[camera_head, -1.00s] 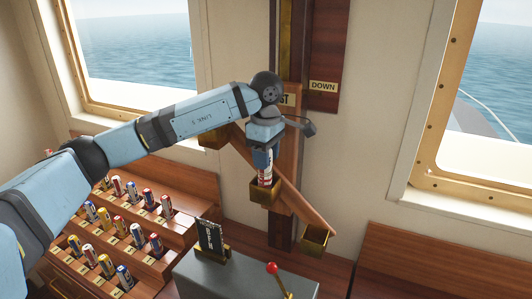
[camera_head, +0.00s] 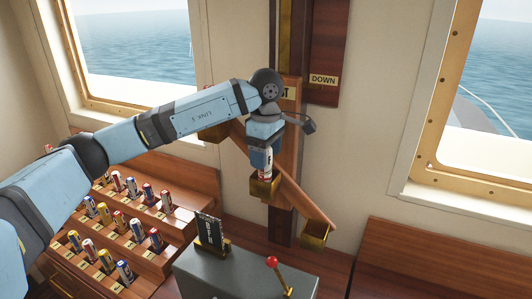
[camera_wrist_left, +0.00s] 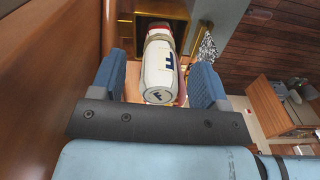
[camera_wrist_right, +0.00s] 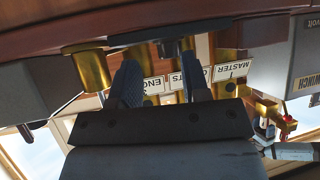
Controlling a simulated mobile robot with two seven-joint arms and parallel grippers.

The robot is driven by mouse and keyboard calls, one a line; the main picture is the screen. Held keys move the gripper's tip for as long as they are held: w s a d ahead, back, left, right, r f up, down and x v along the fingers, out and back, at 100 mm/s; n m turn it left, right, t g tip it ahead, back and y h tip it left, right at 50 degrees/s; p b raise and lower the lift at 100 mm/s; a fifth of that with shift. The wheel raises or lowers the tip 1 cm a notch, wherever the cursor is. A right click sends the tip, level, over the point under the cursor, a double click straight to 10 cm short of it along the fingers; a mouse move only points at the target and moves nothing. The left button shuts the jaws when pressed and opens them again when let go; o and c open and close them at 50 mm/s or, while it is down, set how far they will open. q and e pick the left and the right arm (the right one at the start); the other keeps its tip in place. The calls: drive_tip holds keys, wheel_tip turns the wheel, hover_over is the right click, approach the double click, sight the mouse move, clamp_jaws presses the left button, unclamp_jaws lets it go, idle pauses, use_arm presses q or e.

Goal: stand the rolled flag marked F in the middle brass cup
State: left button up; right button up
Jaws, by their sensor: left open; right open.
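The rolled flag marked F (camera_wrist_left: 160,68) is white with a dark F on its side and end. It stands in a square brass cup (camera_wrist_left: 181,16), the middle one on the slanted wooden bar. In the head view the flag (camera_head: 266,161) shows just above the middle cup (camera_head: 263,188). My left gripper (camera_head: 264,158) is over the cup, its fingers apart on either side of the flag; they show clearly in the left wrist view (camera_wrist_left: 158,82). The flag's lower end is hidden in the cup. My right gripper (camera_wrist_right: 160,82) is open and empty, seen only in its wrist view.
Brass cups also sit at the bar's upper left (camera_head: 213,133) and lower right (camera_head: 314,234). A stepped wooden rack (camera_head: 160,258) holds several rolled flags at left. A grey console (camera_head: 240,275) with a red-knobbed lever (camera_head: 273,261) stands below. Brass parts and labels (camera_wrist_right: 232,71) are near my right gripper.

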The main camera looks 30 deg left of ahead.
use_arm(q)
wheel_tip(320, 180, up, 14)
drive_tip(key=b, duration=0.1)
idle(0.4)
drive_tip(key=shift+f, duration=0.1)
